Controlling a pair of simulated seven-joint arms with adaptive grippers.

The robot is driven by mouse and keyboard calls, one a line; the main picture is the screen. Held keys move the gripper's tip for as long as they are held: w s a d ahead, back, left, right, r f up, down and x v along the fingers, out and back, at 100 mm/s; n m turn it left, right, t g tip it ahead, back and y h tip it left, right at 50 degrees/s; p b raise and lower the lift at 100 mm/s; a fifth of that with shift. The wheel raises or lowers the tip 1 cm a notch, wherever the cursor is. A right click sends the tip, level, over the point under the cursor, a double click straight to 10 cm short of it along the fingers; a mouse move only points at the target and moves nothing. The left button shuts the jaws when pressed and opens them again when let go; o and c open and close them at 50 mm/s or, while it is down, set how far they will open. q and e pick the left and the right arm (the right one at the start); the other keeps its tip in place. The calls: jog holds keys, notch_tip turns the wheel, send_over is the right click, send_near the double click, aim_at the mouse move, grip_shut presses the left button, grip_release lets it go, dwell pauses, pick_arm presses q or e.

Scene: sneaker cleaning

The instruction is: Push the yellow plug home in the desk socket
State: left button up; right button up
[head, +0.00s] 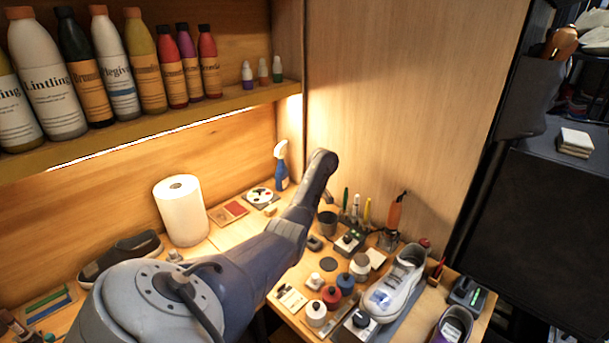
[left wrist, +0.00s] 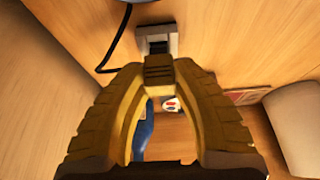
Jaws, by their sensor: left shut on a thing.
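In the left wrist view, my left gripper (left wrist: 158,68) is shut on a small ribbed block, the plug (left wrist: 158,78), which looks dark yellow-brown in this light. Just beyond the fingertips is a grey socket housing (left wrist: 157,34) with a dark opening, on the wooden surface. The plug lines up roughly with the opening; I cannot tell whether it touches or is partly in. In the head view my left arm reaches over the desk; the plug and socket cannot be made out there. My right gripper is not in view.
A black cable (left wrist: 113,47) curves left of the socket. A blue spray bottle (head: 281,166), a paint palette (head: 260,196) and a paper roll (head: 181,210) stand nearby. Pots, tools and a white sneaker (head: 397,284) crowd the desk's right side. A bottle shelf (head: 150,122) hangs above.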

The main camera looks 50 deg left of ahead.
pick_arm(q)
jog(key=shift+f, duration=1)
jog(key=o, duration=1.1)
jog(key=shift+d+r, duration=0.1)
jog(key=shift+v, duration=5.9)
